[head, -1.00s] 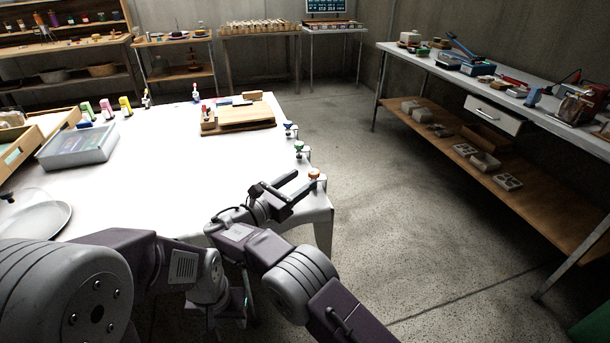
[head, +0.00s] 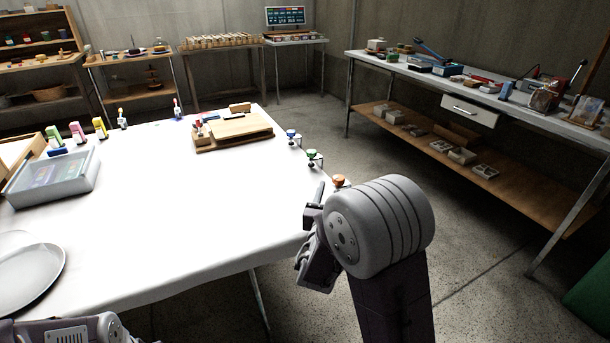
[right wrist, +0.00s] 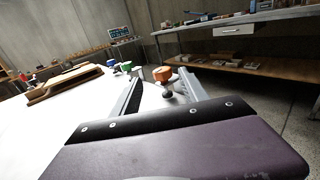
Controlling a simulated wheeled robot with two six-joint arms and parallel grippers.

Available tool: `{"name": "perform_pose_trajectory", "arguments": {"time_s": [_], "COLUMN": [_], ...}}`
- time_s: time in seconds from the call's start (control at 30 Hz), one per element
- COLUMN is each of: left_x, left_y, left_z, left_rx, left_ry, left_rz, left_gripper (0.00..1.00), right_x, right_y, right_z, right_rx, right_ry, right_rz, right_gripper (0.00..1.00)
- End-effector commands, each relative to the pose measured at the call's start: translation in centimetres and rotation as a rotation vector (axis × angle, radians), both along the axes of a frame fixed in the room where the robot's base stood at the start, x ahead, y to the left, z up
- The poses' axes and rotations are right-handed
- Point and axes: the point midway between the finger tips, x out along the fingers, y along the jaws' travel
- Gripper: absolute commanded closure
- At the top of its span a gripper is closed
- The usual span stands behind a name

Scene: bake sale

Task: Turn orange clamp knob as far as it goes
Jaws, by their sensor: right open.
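The orange clamp knob (head: 339,181) sits at the right edge of the white table (head: 160,240), partly behind my right arm in the head view. In the right wrist view the orange knob (right wrist: 163,74) shows between and beyond the two fingers, on a clamp with a dark ball-like part under it. My right gripper (right wrist: 160,85) is open and empty, its fingers pointing at the knob with one on each side in the picture. I cannot tell whether either finger touches it. In the head view the right gripper (head: 318,195) is mostly hidden by my wrist. My left gripper is not in view.
Green (head: 314,157) and blue (head: 291,134) clamp knobs stand farther along the same table edge. Floor is open right of the table, before a long workbench (head: 480,100).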

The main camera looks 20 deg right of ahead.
Motion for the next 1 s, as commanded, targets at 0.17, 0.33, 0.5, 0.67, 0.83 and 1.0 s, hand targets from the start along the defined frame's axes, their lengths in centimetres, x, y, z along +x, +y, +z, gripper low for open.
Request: {"name": "perform_pose_trajectory", "arguments": {"time_s": [0.17, 0.33, 0.5, 0.67, 0.83, 1.0], "left_x": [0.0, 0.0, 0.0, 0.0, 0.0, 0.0], "left_y": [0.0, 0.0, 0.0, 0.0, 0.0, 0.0], "left_z": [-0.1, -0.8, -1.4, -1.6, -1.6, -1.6], "left_rx": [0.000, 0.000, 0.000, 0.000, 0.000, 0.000], "left_ry": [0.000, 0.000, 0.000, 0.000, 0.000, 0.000], "left_rz": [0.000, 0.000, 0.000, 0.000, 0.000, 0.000], "left_gripper": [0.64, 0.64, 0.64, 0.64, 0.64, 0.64], "right_x": [0.1, 2.7, 5.5, 7.0, 7.4, 7.4], "right_y": [-0.3, -2.1, -4.0, -5.0, -5.2, -5.2], "right_z": [-0.2, -0.3, -0.3, -0.2, -0.1, -0.1], "right_rx": [0.004, 0.003, 0.000, 0.001, 0.001, 0.001], "right_ry": [0.004, 0.002, 0.002, 0.003, 0.004, 0.004], "right_rz": [-0.001, -0.003, -0.002, 0.000, 0.001, 0.001], "right_gripper": [0.48, 0.48, 0.48, 0.48, 0.48, 0.62]}}
